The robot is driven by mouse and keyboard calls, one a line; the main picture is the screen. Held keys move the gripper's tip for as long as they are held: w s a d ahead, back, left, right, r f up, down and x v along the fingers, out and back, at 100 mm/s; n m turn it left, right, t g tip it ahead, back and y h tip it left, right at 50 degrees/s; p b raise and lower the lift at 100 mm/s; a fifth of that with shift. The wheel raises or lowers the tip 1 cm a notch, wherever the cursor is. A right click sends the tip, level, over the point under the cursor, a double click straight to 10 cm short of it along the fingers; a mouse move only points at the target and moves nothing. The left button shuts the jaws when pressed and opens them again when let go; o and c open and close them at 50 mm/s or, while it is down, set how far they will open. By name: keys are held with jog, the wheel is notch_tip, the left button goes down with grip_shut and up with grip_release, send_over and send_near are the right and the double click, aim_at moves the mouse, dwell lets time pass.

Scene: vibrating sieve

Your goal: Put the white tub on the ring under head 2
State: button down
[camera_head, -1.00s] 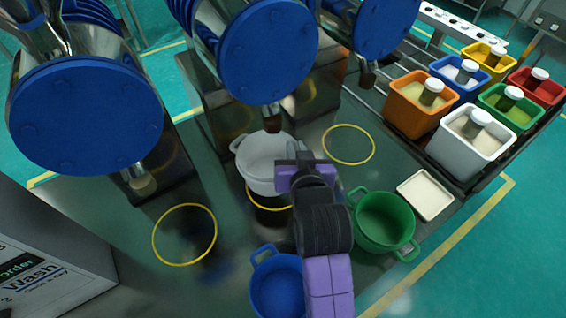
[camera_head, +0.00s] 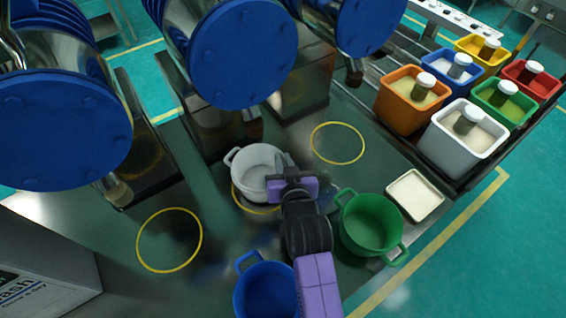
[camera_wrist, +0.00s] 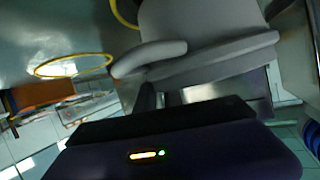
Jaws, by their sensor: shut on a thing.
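The white tub (camera_head: 249,178) is upright over the middle yellow ring (camera_head: 243,205), below the middle blue head (camera_head: 242,52). The ring's front edge shows below the tub; its rear is hidden. I cannot tell whether the tub's base touches the surface. My gripper (camera_head: 283,184) is shut on the tub at its near right side. In the wrist view the tub's pale wall (camera_wrist: 205,25) and a handle (camera_wrist: 150,57) fill the upper part. The fingertips are mostly hidden there.
Empty yellow rings lie left (camera_head: 139,246) and right (camera_head: 312,143). A green tub (camera_head: 370,222) stands right of my arm, a blue tub (camera_head: 265,290) in front. A cream tray (camera_head: 415,194) lies farther right. Coloured bins, including a white one (camera_head: 455,150), stand at the right.

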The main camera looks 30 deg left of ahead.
jog(key=shift+f, duration=0.55)
jog(key=c, duration=1.5)
grip_release()
jog(key=shift+f, duration=0.1)
jog(key=shift+o, duration=0.2)
jog(key=v, duration=1.2)
